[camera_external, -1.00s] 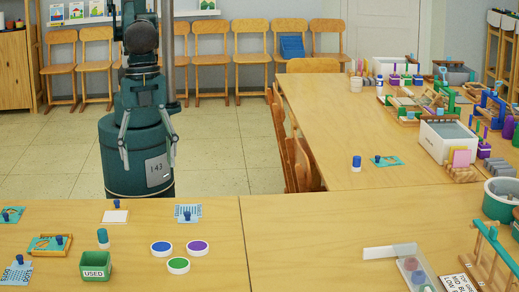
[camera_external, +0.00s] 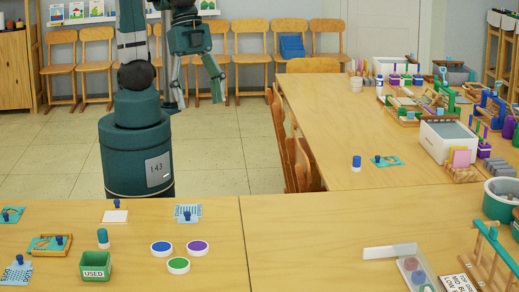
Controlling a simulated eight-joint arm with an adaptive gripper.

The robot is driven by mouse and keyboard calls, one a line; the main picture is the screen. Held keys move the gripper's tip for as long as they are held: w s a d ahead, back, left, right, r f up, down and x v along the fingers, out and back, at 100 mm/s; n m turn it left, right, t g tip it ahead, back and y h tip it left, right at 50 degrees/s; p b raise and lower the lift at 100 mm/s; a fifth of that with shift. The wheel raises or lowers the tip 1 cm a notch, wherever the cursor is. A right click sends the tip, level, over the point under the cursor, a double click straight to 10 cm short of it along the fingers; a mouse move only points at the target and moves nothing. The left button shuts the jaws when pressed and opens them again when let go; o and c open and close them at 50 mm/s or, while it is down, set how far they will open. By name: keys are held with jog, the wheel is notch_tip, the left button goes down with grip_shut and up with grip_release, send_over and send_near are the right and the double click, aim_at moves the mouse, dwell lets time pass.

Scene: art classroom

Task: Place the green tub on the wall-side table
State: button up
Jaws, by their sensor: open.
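The green tub (camera_external: 178,265) is a low round white tub with a green top, on the near left table (camera_external: 215,230). A blue tub (camera_external: 161,249) and a purple tub (camera_external: 197,247) stand just behind it. A long table (camera_external: 315,115) runs back on the right toward the chairs and wall; I cannot tell for sure whether it is the wall-side table. My gripper (camera_external: 198,100) is open and empty, hanging over the floor beyond the near table, far from the green tub.
A green box marked USED (camera_external: 96,266), a dark green bottle (camera_external: 103,238) and stamps with cards lie left of the tubs.

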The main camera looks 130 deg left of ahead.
jog(key=s+a+n+t, duration=0.1)
jog(key=s+a, duration=0.5)
jog(key=a, duration=0.3)
jog(key=s+a+n+t+y, duration=0.1)
jog(key=s+a+n+t, duration=0.1)
jog(key=s+a, duration=0.5)
jog(key=a, duration=0.3)
jog(key=shift+s+f+n, duration=0.3)
jog(key=shift+f, duration=0.05)
